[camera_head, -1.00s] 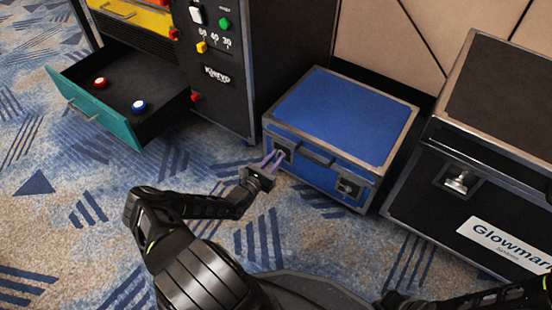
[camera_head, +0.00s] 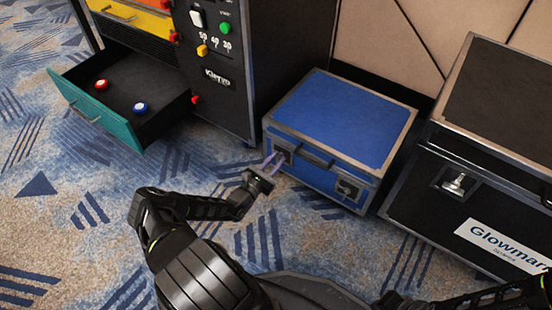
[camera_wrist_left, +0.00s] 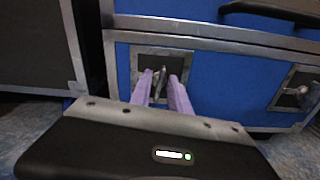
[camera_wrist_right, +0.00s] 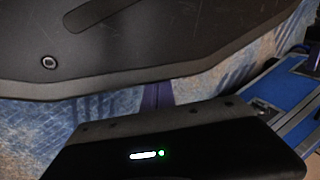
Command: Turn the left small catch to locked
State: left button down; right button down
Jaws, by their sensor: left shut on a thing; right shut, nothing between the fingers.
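The blue case (camera_head: 340,118) with metal edges stands on the carpet. Its left small catch (camera_head: 283,153) sits in a dark recessed plate on the front, and in the left wrist view the catch (camera_wrist_left: 160,84) stands upright between the lilac fingers. My left gripper (camera_head: 273,163) is shut on this catch, its fingertips partly covering it. The right small catch (camera_head: 347,189) of the case is free, and it also shows in the left wrist view (camera_wrist_left: 298,91). My right gripper (camera_wrist_right: 157,97) is shut and empty, beside my own dark base.
A black case (camera_head: 497,110) with a larger latch and a Glowmarr label stands right of the blue case. A dark cabinet (camera_head: 270,60) stands to the left, with a teal drawer (camera_head: 98,113) pulled open holding a red and a blue button. Carpet in front is clear.

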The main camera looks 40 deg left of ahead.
pick_arm(q)
jog(key=m+p, duration=0.3)
jog(key=m, duration=0.1)
jog(key=shift+d+r, duration=0.1)
jog(key=shift+r, duration=0.05)
jog(key=m+p, duration=0.2)
jog(key=m, duration=0.2)
jog(key=shift+d+m, duration=0.1)
jog(key=shift+m, duration=0.2)
jog(key=m+p, duration=0.2)
jog(key=m, duration=0.1)
jog(key=shift+f+m, duration=0.25)
jog(key=shift+m, duration=0.05)
jog(key=m+p, duration=0.1)
jog(key=m, duration=0.3)
jog(key=shift+f, duration=0.15)
jog(key=c, duration=1.6)
grip_release()
